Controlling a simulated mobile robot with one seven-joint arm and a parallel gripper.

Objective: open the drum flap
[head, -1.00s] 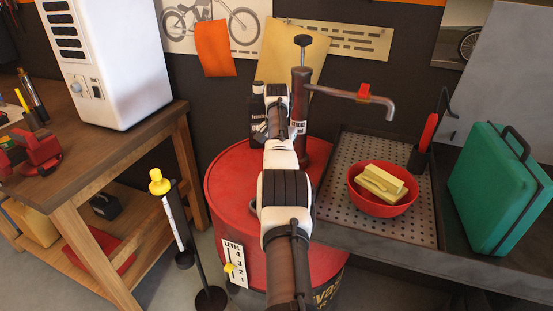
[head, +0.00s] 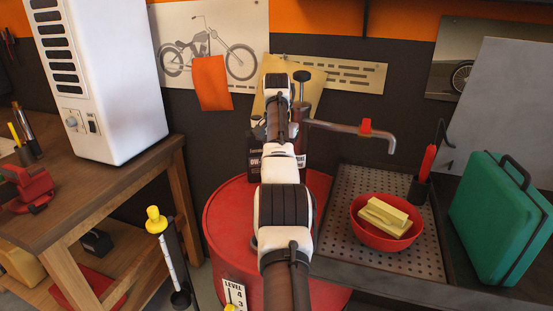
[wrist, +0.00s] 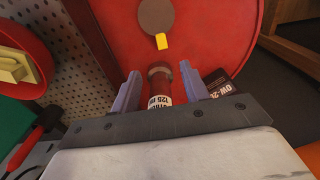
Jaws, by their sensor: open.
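The red drum (head: 228,205) stands in the middle of the head view, partly behind my arm. In the wrist view its red top (wrist: 215,50) bears a round brown disc with a yellow tab (wrist: 161,42), which looks like the flap; the disc is flat on the top. My gripper (wrist: 159,70) is open, and the disc is ahead of its fingertips. A dark red pump body with a white label (wrist: 160,102) shows between the fingers; I cannot tell whether they touch it. In the head view my arm hides the flap and the gripper.
The pump's spout (head: 350,132) reaches right over a perforated tray (head: 350,190) holding a red bowl (head: 385,236). A dark labelled container (wrist: 222,84) stands beside the pump. A green case (head: 495,220) is at right, a wooden bench (head: 110,185) at left.

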